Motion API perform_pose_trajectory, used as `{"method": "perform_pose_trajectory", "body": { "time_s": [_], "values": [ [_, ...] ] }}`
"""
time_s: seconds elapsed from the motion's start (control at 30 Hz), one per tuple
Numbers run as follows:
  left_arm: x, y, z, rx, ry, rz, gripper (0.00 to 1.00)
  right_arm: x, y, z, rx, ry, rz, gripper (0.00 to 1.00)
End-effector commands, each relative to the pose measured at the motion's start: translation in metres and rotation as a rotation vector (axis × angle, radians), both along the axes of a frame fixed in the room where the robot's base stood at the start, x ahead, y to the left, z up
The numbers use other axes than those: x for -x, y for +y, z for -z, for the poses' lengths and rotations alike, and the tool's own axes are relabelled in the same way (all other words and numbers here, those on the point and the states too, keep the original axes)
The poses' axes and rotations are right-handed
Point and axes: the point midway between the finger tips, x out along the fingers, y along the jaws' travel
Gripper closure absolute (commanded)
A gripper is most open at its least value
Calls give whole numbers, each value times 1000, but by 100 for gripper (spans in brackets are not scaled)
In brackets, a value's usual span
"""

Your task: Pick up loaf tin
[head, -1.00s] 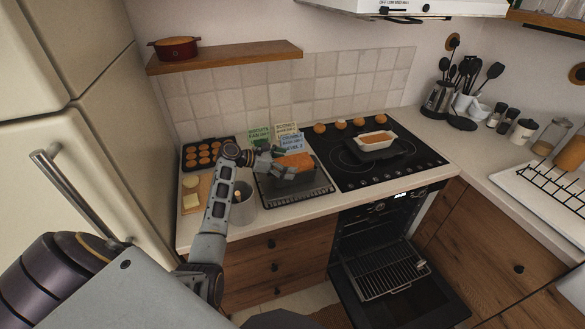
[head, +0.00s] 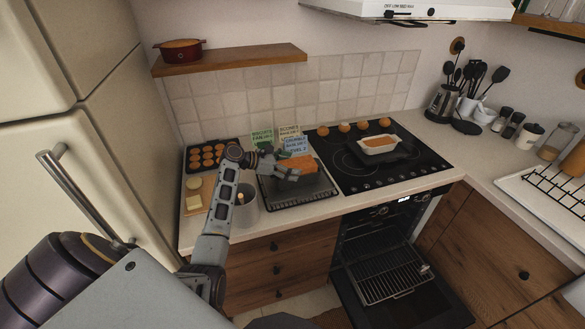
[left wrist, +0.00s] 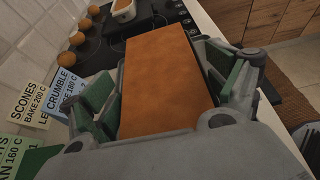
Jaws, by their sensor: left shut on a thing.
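The loaf tin (head: 299,164) shows as an orange-brown rectangular block above a dark tray on the counter, left of the hob. My left gripper (head: 284,168) reaches it from the left and is shut on it. In the left wrist view the brown top of the loaf tin (left wrist: 168,80) fills the space between the two green-padded fingers of the left gripper (left wrist: 165,95). The tin's lower sides are mostly hidden by the fingers, and I cannot tell whether its base touches the tray. My right gripper is not in view.
The dark tray (head: 305,192) lies under the tin. Recipe cards (head: 292,145) stand close behind it. A grey pot (head: 245,204) stands left, near my forearm. A white dish (head: 379,147) and several round buns are on the hob. The oven door (head: 400,290) hangs open below.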

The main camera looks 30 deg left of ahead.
Motion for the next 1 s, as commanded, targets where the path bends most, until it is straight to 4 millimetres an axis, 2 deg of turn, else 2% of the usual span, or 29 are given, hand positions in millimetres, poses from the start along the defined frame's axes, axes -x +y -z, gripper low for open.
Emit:
{"method": "perform_pose_trajectory", "body": {
  "time_s": [0.27,0.7,1.0],
  "values": [
    [-1,1,-23,-2,-7,0,55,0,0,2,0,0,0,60],
    [-1,1,-82,-2,-7,0,55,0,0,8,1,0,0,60],
    [-1,0,-101,-1,-6,1,55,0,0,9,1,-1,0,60]
  ]
}}
